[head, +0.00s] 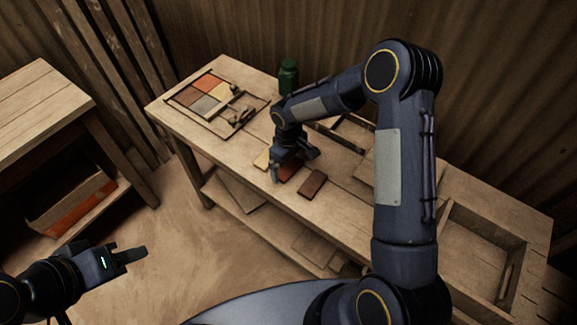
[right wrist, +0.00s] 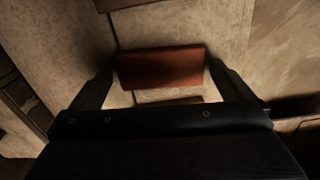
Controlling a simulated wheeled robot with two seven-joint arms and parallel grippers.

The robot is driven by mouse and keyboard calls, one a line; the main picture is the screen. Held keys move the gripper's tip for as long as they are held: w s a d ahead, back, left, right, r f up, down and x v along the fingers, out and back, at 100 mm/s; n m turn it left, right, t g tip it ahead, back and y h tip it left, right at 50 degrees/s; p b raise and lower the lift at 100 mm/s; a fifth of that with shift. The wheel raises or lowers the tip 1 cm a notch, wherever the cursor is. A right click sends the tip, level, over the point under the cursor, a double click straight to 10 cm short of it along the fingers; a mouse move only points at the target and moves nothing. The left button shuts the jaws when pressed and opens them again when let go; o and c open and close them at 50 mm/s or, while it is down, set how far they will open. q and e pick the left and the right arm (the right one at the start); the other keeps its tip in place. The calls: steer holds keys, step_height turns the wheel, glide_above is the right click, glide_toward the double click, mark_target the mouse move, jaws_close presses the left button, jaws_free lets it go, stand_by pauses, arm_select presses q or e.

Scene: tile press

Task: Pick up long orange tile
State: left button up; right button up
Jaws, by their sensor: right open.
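The long orange tile (right wrist: 160,68) lies on the workbench between the two open fingers of my right gripper (right wrist: 160,85) in the right wrist view. It looks reddish-orange, and the fingers stand at its two ends. In the head view my right gripper (head: 292,165) is low over the bench and hides most of the orange tile (head: 287,173). A yellowish tile (head: 262,159) lies to its left and a dark brown tile (head: 312,184) to its right. My left gripper (head: 135,256) is away from the bench at the lower left; its jaw opening is unclear.
A framed tray with coloured tiles (head: 209,92) sits at the bench's left end. A green bottle (head: 288,77) stands at the back edge. An open wooden box (head: 480,250) is at the right end. Another wooden table (head: 40,105) stands at the far left.

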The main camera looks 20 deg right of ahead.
steer(key=shift+f, duration=0.25)
steer(key=c, duration=0.8)
steer(key=shift+r, duration=0.1)
steer(key=shift+c, duration=0.2)
